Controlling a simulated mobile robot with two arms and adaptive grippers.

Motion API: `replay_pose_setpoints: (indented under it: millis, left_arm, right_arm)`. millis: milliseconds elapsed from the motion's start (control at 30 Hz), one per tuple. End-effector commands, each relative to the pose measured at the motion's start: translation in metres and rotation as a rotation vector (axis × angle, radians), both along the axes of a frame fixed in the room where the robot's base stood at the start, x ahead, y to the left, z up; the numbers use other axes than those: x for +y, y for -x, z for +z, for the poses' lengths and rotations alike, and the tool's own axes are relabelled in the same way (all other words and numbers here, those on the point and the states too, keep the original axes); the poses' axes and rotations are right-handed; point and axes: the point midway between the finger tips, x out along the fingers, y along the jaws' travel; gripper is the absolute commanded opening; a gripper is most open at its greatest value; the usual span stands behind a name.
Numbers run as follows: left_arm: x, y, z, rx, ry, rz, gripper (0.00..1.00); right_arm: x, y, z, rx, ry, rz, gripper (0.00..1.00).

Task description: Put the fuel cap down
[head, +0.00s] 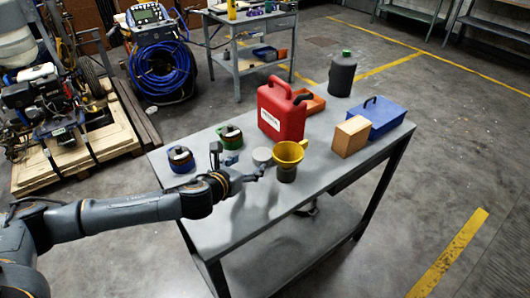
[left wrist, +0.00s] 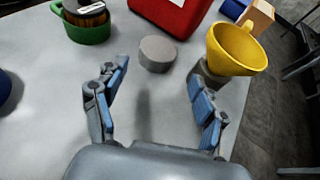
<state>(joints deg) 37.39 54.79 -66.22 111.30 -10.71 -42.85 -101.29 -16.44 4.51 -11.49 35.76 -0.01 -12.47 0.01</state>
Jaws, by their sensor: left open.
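The fuel cap looks to be the grey round disc (head: 262,155) on the workbench (head: 232,222), in front of the red fuel can (head: 281,112). In the left wrist view the cap (left wrist: 157,53) sits beyond my fingertips, near the base of the red can (left wrist: 172,14), and appears to rest on the bench top. My left gripper (head: 241,161) is open, with nothing between its fingers; in the left wrist view its fingers (left wrist: 157,82) are spread on either side, apart from the cap. My right gripper is not in view.
A yellow funnel (head: 289,152) on a dark grey container (head: 287,174) stands close by the right finger. Green (head: 230,137) and blue (head: 181,160) round containers stand left. A cardboard box (head: 350,137), blue toolbox (head: 378,117) and dark bottle (head: 342,75) stand right. The bench's front is clear.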

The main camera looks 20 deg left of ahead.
Motion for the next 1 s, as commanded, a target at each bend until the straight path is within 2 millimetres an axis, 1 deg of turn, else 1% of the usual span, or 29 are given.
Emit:
replay_pose_setpoints:
  millis: [33,100,167,233,367,467,533,600,800,1000]
  left_arm:
    - [-0.002,-0.011,-0.003,-0.001,0.002,0.001,0.71]
    - [-0.005,-0.024,-0.008,-0.002,0.003,0.002,0.71]
    - [-0.006,-0.033,-0.013,-0.001,0.003,0.002,0.71]
    - [-0.008,-0.041,-0.016,-0.001,0.002,0.001,0.71]
    - [-0.009,-0.049,-0.020,0.000,0.001,0.000,0.71]
    - [-0.010,-0.054,-0.022,0.000,0.001,0.000,0.71]
    - [-0.011,-0.061,-0.025,0.000,0.001,0.002,0.71]
    - [-0.012,-0.070,-0.029,-0.001,0.002,0.001,0.71]
    - [-0.016,-0.092,-0.039,0.000,0.003,0.001,0.71]
    - [-0.016,-0.097,-0.042,0.000,0.002,0.001,0.71]
  right_arm:
    - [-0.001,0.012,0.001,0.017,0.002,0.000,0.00]
    - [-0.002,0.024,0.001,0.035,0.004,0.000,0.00]
    - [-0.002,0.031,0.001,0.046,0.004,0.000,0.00]
    - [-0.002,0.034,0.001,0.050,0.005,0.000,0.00]
    - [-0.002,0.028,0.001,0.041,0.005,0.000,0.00]
    - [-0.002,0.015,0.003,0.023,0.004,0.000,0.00]
    - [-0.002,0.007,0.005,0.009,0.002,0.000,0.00]
    - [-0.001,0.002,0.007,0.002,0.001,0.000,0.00]
    - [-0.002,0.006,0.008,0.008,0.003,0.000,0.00]
    - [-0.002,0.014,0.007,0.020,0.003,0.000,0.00]
